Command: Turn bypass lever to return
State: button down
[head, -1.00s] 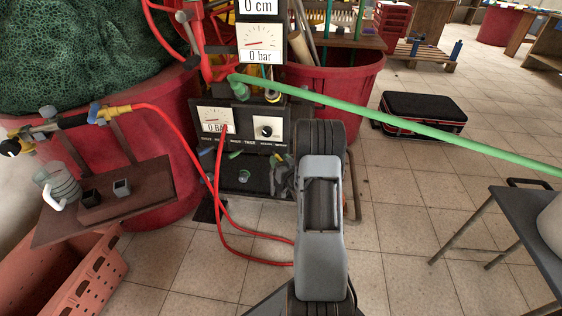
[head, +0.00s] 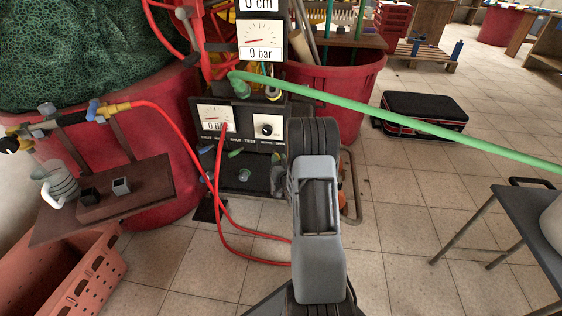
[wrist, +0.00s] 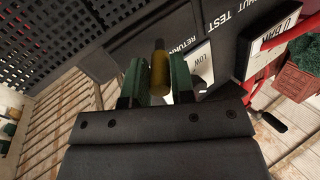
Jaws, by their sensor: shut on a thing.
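The bypass lever (wrist: 159,68) shows in the wrist view as a yellow-brown cylindrical handle. My gripper (wrist: 157,84) has its two green-faced fingers on either side of it and is shut on it. The dark panel behind carries the words RETURN (wrist: 183,47), SHUT and TEST; the handle stands near RETURN. I cannot tell its exact angle, as its base is hidden. In the head view my gripper (head: 279,180) is at the lower right of the black machine (head: 238,150), partly behind my arm. The lever cannot be made out there.
Red hoses (head: 219,200) hang in front of the machine, and a green hose (head: 400,118) crosses to the right. A brown shelf (head: 140,200) with a jug is at left. A grey table (head: 528,225) stands at right. The tiled floor between is mostly clear.

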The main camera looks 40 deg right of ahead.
aim_at(272, 152)
jog(key=w+a+m+g+h+b, duration=0.1)
jog(key=m+g+h, duration=0.2)
jog(key=w+a+m+g+h+b, duration=0.1)
jog(key=m+g+h, duration=0.2)
jog(key=h, duration=0.1)
jog(key=w+a+m+g+h+b, duration=0.1)
jog(key=a+m+g+h, duration=0.1)
jog(key=m+g+h, duration=0.1)
jog(key=shift+w+m+g+h, duration=0.15)
jog(key=shift+m+g+h, duration=0.15)
jog(key=shift+h, duration=0.3)
jog(key=shift+w+a+m+g+h, duration=0.1)
jog(key=shift+w+m+g+h, duration=0.25)
jog(key=shift+m+g, duration=0.5)
jog(key=shift+w+m+g+h, duration=0.3)
jog(key=shift+m+g, duration=0.25)
jog(key=shift+g, duration=0.9)
jog(key=shift+r, duration=0.1)
jog(key=c, duration=1)
grip_release()
jog(key=shift+c, duration=0.2)
jog(key=shift+o, duration=0.4)
